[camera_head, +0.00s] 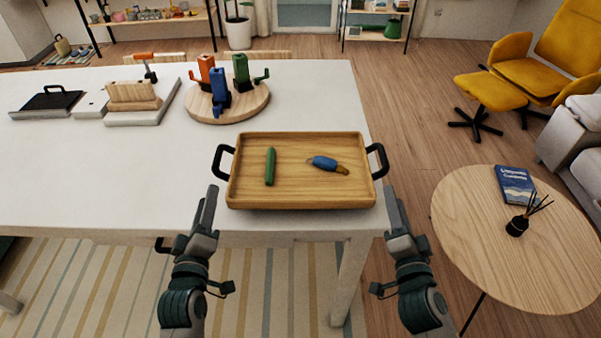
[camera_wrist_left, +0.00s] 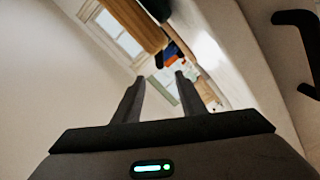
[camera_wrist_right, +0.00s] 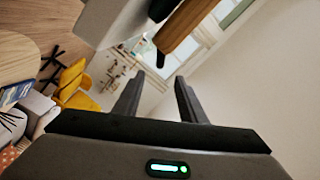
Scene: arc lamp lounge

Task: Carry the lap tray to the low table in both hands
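The wooden lap tray (camera_head: 300,198) sits on the white table near its front right corner. It has a black handle at each end, and a green marker-like stick (camera_head: 270,167) and a blue and brown tool (camera_head: 326,164) lie in it. My left gripper (camera_head: 208,206) is open and empty, in front of the tray's left handle (camera_head: 221,161). My right gripper (camera_head: 394,208) is open and empty, in front of the right handle (camera_head: 378,160). Neither touches a handle. The low round wooden table (camera_head: 465,235) stands at the right, lower than the white table.
A round board with colored clamp-like items (camera_head: 228,110) is behind the tray. A yellow chair (camera_head: 558,60) and grey sofa (camera_head: 580,135) lie beyond.

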